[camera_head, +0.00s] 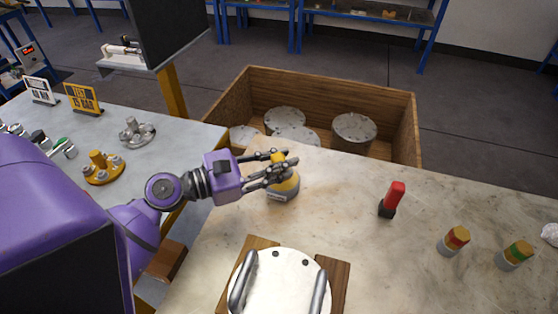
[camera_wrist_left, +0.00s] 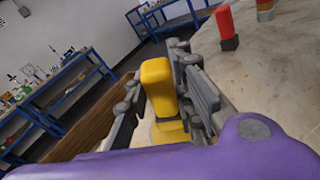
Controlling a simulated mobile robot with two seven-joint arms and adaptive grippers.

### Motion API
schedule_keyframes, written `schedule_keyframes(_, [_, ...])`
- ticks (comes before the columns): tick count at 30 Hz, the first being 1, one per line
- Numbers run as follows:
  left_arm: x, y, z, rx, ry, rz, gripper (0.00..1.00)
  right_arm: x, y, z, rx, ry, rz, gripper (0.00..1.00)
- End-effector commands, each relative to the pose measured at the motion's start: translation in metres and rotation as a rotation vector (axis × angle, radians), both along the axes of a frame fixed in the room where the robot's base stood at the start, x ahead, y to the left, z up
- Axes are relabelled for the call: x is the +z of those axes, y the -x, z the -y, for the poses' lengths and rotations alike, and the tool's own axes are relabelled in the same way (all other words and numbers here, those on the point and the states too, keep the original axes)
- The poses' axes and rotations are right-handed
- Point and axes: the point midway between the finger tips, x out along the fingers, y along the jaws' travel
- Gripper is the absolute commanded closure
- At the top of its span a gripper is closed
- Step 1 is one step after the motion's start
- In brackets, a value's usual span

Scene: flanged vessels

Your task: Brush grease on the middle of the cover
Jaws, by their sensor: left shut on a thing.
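The cover is a white round plate (camera_head: 280,289) with two grey bar handles and small dark holes, lying on wooden blocks at the front of the table. My left gripper (camera_head: 280,171) is shut on a yellow upright handle (camera_wrist_left: 157,84), beyond the cover. Below the handle is a pot (camera_head: 284,190) with a yellow upper part and a pale labelled body, standing on the table. Whether the handle is separate from the pot, and any bristles or grease, I cannot tell. My right gripper is not in view.
A red-handled tool with a black base (camera_head: 392,200) stands right of the pot. A wooden crate (camera_head: 412,120) with grey discs is behind the table. The marble top (camera_head: 350,235) is clear between them.

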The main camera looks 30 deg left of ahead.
Motion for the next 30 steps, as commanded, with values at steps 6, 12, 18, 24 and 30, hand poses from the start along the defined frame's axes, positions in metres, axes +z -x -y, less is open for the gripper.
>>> schedule_keyframes(6, [-0.002,0.000,0.000,0.000,0.000,-0.002,1.00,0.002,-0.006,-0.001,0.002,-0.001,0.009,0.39])
schedule_keyframes(12, [-0.002,0.000,0.000,0.000,0.000,-0.004,1.00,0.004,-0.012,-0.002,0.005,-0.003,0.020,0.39])
schedule_keyframes(18, [-0.003,0.001,0.000,-0.001,-0.001,-0.005,1.00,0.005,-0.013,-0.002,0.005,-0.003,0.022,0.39])
schedule_keyframes(24, [-0.004,0.001,0.000,0.000,0.000,-0.006,1.00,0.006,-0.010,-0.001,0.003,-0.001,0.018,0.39])
schedule_keyframes(30, [-0.004,0.001,0.000,-0.001,0.000,-0.008,1.00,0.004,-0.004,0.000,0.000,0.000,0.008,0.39])
